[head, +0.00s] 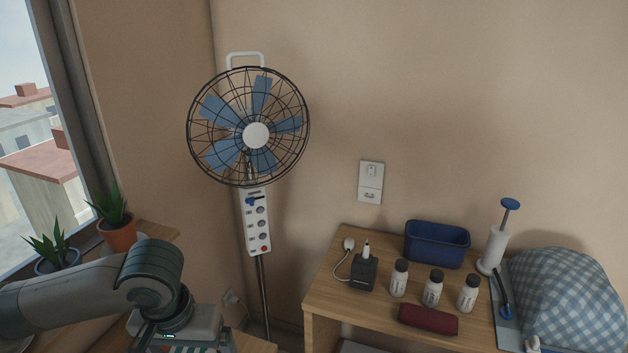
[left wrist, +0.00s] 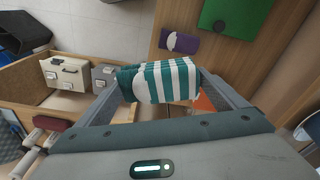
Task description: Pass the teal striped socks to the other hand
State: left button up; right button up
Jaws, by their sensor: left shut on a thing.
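The teal and white striped socks (left wrist: 170,85) are a rolled bundle in the left wrist view. My left gripper (left wrist: 162,77) is shut on them, with one finger at each side of the bundle. Below them in that view lie a wooden surface and the floor, and the socks look held clear of both. In the head view my left arm comes in at the lower left, and neither its fingertips nor the socks show there. My right gripper is in neither view.
In the left wrist view, a wooden tray (left wrist: 22,85) holds a cream box (left wrist: 68,74); a purple item (left wrist: 179,43) and green folder (left wrist: 236,18) lie nearby. In the head view, a fan (head: 248,128) stands beside a wooden cabinet (head: 332,290) bearing bottles and a blue bin (head: 437,244).

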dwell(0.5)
pick_arm(q)
jog(key=w+d+r+m, duration=0.2)
jog(key=d+r+m, duration=0.2)
jog(key=d, duration=0.3)
jog(key=w+d+r+m, duration=0.2)
jog(key=d+r+m, duration=0.2)
jog(key=d+r, duration=0.2)
jog(key=shift+w+d+h, duration=0.3)
jog(key=shift+d+h, duration=0.1)
jog(key=shift+d, duration=0.1)
jog(key=shift+w+d, duration=0.1)
jog(key=w+d+f+m, duration=0.4)
jog(key=f, duration=0.2)
jog(key=shift+w+m+g, duration=0.3)
jog(key=shift+g, duration=0.1)
jog(key=shift+r, duration=0.1)
jog(key=s+a+r+n, duration=0.7)
jog(key=a+r+n, duration=0.1)
jog(key=r, duration=0.4)
jog(key=shift+a+t, duration=0.25)
jog(key=shift+t, duration=0.05)
